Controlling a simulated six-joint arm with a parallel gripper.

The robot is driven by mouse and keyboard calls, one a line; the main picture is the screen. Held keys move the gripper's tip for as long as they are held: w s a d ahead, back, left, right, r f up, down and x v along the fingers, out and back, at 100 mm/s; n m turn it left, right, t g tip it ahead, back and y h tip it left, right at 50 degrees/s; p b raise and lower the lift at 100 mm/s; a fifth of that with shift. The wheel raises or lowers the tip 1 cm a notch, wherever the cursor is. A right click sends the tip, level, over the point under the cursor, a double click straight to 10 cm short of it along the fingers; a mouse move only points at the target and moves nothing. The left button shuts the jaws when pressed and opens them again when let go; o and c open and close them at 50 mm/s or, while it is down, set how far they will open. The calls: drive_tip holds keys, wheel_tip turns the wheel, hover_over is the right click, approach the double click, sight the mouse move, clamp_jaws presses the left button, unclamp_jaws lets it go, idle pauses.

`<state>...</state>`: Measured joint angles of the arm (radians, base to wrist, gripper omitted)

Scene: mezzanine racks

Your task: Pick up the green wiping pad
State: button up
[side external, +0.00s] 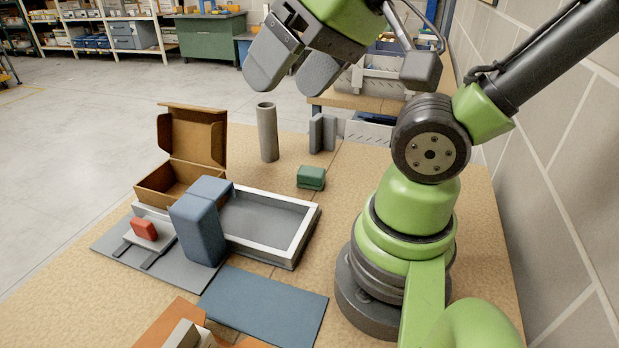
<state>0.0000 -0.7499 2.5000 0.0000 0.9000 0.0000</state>
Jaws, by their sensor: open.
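The green wiping pad (311,177) is a small dark green block lying on the tan table, right of the grey cylinder and behind the shallow tray. My gripper (283,80) is high above the far part of the table, up and to the left of the pad in the picture. Its two rounded grey fingers are apart, with nothing seen between them. The pad is in plain view and clear of the gripper.
An upright grey cylinder (267,132) and a grey bracket (322,133) stand behind the pad. A white-rimmed tray (306,229), a tall blue-grey block (196,228), an open cardboard box (161,187) and a red block (144,229) are nearer left. A blue mat (264,306) lies in front.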

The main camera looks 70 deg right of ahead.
drive_tip(key=shift+w, duration=0.1)
drive_tip(key=n+g+h, duration=0.2)
drive_tip(key=n+g, duration=0.3)
drive_tip(key=g, duration=0.2)
hover_over(312, 171)
wheel_tip(312, 171, down, 20)
drive_tip(key=shift+w+a+f, duration=0.1)
drive_tip(key=shift+a+f, duration=0.05)
drive_tip(key=shift+f, duration=0.05)
drive_tip(key=f, duration=0.4)
drive_tip(key=shift+s+f, duration=0.2)
drive_tip(key=shift+f, duration=0.1)
drive_tip(key=shift+w+f, duration=0.1)
drive_tip(key=shift+f, duration=2.9)
drive_tip(key=c, duration=1)
drive_tip(key=shift+r, duration=0.1)
